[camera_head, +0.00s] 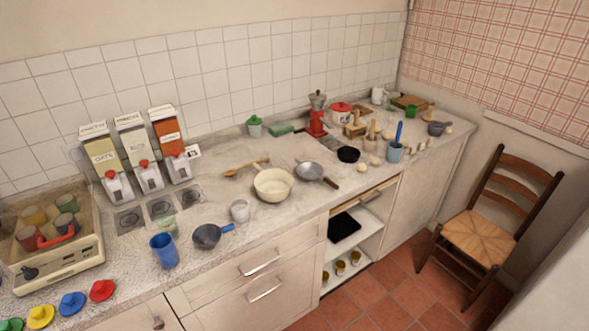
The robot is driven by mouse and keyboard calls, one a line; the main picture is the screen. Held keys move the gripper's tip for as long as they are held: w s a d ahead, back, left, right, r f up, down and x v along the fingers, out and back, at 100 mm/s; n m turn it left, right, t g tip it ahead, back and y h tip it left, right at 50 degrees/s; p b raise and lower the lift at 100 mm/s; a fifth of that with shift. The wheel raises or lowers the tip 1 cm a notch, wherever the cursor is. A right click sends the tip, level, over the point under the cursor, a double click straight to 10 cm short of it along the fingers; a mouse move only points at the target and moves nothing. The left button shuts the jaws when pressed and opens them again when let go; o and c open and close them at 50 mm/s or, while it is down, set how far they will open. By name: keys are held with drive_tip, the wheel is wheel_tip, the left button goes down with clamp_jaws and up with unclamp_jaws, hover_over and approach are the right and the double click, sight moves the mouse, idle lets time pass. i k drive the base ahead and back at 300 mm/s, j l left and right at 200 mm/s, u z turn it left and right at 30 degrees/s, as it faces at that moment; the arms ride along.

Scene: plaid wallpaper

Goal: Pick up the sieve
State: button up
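No tool is clearly labelled as the sieve. A round grey mesh-like bowl with a dark brown handle, which looks most like a sieve (309,171), lies on the counter (335,208) right of a cream bowl (273,185). Its handle points toward the front right. A dark grey round pan or strainer with a blue handle (206,237) lies nearer the front edge; whether it has mesh is too small to tell. My gripper is not in view.
A blue cup (164,251) and a glass jar (240,210) stand near the blue-handled tool. A wooden spoon (247,168) and a black bowl (348,154) lie near the grey sieve-like bowl. Dispensers (138,150) stand behind left. A chair (480,237) stands on the right.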

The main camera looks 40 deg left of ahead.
sight(309, 171)
drive_tip(key=u, duration=1.5)
